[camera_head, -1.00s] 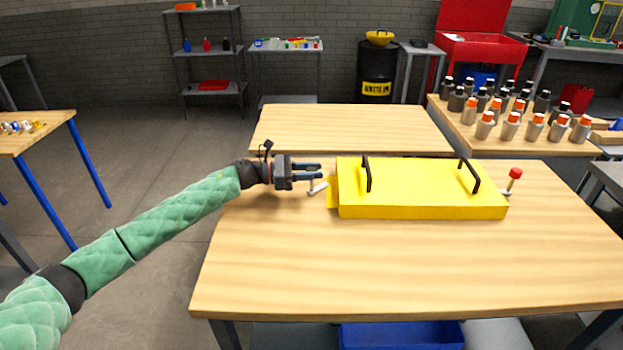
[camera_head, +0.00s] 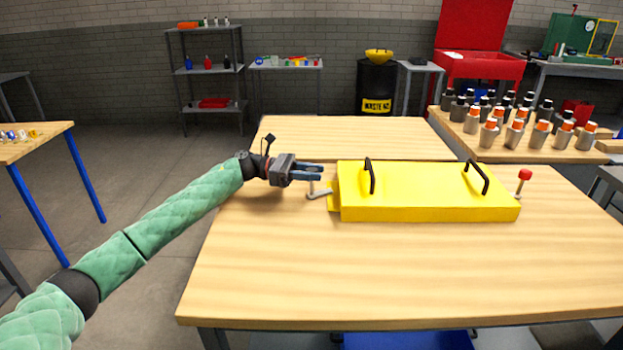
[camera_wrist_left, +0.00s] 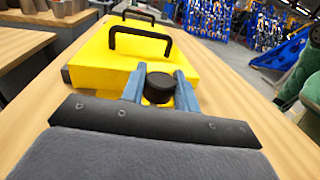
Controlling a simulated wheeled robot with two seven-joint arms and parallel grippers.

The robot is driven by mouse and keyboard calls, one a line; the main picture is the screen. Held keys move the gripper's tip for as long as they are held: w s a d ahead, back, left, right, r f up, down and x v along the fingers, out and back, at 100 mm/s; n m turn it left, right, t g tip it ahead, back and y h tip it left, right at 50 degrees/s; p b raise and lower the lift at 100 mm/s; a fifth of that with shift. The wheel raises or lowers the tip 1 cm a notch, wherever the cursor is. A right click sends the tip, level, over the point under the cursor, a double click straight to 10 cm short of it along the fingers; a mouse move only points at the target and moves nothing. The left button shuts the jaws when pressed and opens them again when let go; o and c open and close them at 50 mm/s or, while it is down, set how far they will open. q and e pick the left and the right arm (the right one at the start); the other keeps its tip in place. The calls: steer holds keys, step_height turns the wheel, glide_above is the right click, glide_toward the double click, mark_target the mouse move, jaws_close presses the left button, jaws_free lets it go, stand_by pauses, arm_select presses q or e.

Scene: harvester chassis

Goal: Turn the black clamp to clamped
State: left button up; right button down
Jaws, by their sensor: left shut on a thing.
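A yellow box-shaped chassis (camera_head: 430,208) with two black handles sits on the wooden table. At its left end is a clamp with a metal lever (camera_head: 319,194). The clamp's round black knob (camera_wrist_left: 159,88) shows in the left wrist view, between the fingers. My left gripper (camera_head: 318,172), also in the left wrist view (camera_wrist_left: 158,84), is shut on this black knob. In the head view the fingers cover the knob. A second clamp with a red knob (camera_head: 525,175) stands at the chassis's right end. My right gripper is not in view.
The wooden table (camera_head: 400,280) is clear in front of the chassis. A second table (camera_head: 340,135) behind it is bare. Several grey bottles with orange or black caps (camera_head: 515,130) stand at the back right.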

arm_select(q)
steer(key=shift+g, duration=0.3)
stand_by(0.4)
steer(key=o, duration=0.9)
steer(key=shift+o, duration=0.2)
steer(key=shift+b+v, duration=0.8)
steer(key=shift+v, duration=3.1)
